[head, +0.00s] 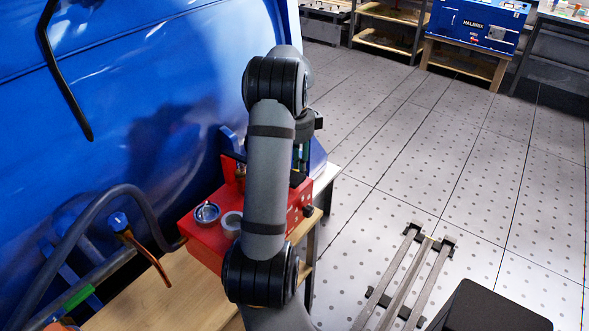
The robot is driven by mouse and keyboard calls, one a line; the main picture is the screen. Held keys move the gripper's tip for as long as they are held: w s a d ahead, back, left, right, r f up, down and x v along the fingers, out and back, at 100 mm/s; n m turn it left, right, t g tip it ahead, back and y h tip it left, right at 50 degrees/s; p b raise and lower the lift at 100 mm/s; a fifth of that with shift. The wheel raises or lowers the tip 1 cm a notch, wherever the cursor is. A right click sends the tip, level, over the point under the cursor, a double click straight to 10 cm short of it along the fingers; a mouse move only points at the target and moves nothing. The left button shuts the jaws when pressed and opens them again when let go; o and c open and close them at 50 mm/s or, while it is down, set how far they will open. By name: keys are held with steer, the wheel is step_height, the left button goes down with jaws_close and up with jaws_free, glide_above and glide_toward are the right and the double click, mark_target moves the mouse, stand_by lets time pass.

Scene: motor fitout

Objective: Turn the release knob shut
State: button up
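A red box (206,236) stands on the wooden bench, mostly behind my arm. A small dark knob (308,211) sticks out of its right-hand side; I cannot tell for sure that it is the release knob, or how far it is turned. My gripper (297,178) is only partly visible, just past my grey arm link and close above the right part of the box. My arm hides most of it, so its fingers and any contact with a knob are not visible.
A round metal cup (207,213) and a pale ring (231,222) sit on the box top. A dark hose (95,208) and a copper pipe (150,262) lie left over the wooden bench (165,305). A large blue panel (150,90) rises behind. The tiled floor at right is mostly open.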

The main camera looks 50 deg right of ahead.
steer(key=o, duration=0.9)
steer(key=shift+w+a, duration=0.15)
steer(key=shift+o, duration=1.2)
step_height(320, 180, up, 12)
step_height(320, 180, down, 12)
